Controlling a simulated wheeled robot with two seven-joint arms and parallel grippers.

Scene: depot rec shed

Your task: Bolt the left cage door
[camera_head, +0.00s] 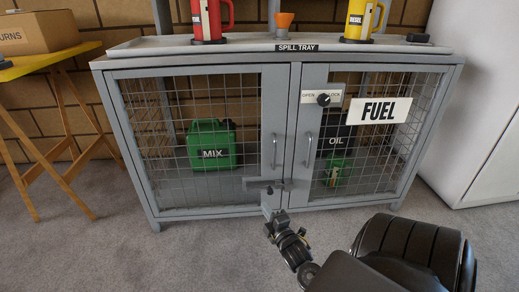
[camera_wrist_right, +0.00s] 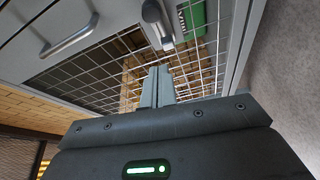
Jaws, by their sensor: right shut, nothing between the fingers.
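The left cage door (camera_head: 268,105) is a grey frame with wire mesh and a vertical handle (camera_head: 274,151). It looks closed against the right door (camera_head: 301,120). A grey bolt (camera_head: 262,182) with a dark knob sits low on the left door by the seam; I cannot tell whether it reaches across. My right gripper (camera_head: 267,208) is shut and empty, just below the bolt in the head view. In the right wrist view its fingers (camera_wrist_right: 156,87) point at the mesh, with the bolt's knob (camera_wrist_right: 152,12) beyond them, apart from the tips. My left gripper is not in view.
The right door carries an OPEN/LOCK dial (camera_head: 323,99) and a FUEL sign (camera_head: 381,111). A green MIX can (camera_head: 212,140) stands inside. The spill tray (camera_head: 240,46) on top holds red and yellow jugs. A yellow trestle (camera_head: 45,62) stands left, a white cabinet (camera_head: 475,110) right.

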